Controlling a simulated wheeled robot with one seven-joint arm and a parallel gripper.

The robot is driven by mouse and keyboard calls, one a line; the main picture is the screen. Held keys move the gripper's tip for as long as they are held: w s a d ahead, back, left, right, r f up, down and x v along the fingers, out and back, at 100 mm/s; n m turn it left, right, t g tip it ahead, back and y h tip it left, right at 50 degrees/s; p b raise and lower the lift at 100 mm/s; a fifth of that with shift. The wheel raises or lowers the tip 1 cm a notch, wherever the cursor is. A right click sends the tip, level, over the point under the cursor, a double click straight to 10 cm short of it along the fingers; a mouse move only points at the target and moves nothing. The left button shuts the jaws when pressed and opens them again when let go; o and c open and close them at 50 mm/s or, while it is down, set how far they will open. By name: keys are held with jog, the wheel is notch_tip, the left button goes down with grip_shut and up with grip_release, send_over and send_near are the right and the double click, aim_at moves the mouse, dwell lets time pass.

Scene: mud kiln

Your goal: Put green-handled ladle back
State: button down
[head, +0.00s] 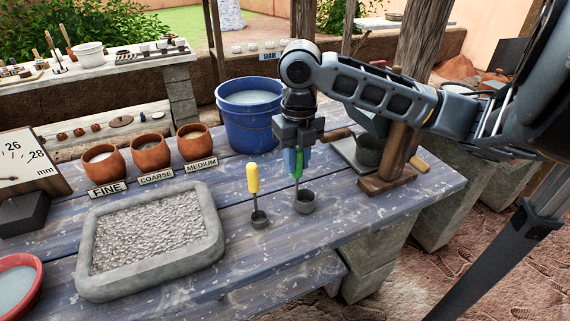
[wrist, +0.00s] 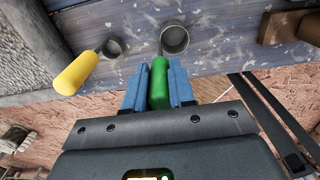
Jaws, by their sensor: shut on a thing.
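The green-handled ladle (head: 304,200) hangs upright below my gripper (head: 294,160), its grey cup low over or on the blue table; I cannot tell whether it touches. In the wrist view my gripper (wrist: 160,88) is shut on its green handle (wrist: 159,85), between two blue fingers, with the round cup (wrist: 174,39) beyond them. A yellow-handled ladle (head: 253,180) stands upright just to the left, its smaller cup on the table. It also shows in the wrist view (wrist: 78,72), apart from my fingers.
A grey gravel tray (head: 205,255) lies to the left. A blue bucket (head: 226,125) stands behind, beside three clay pots (head: 151,153) with labels. A wooden stand (head: 388,180) and a dark cup (head: 369,150) are to the right. The table front is clear.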

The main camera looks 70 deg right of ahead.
jog(key=shift+f, duration=0.15)
jog(key=c, duration=0.9)
grip_release()
jog(key=shift+c, duration=0.2)
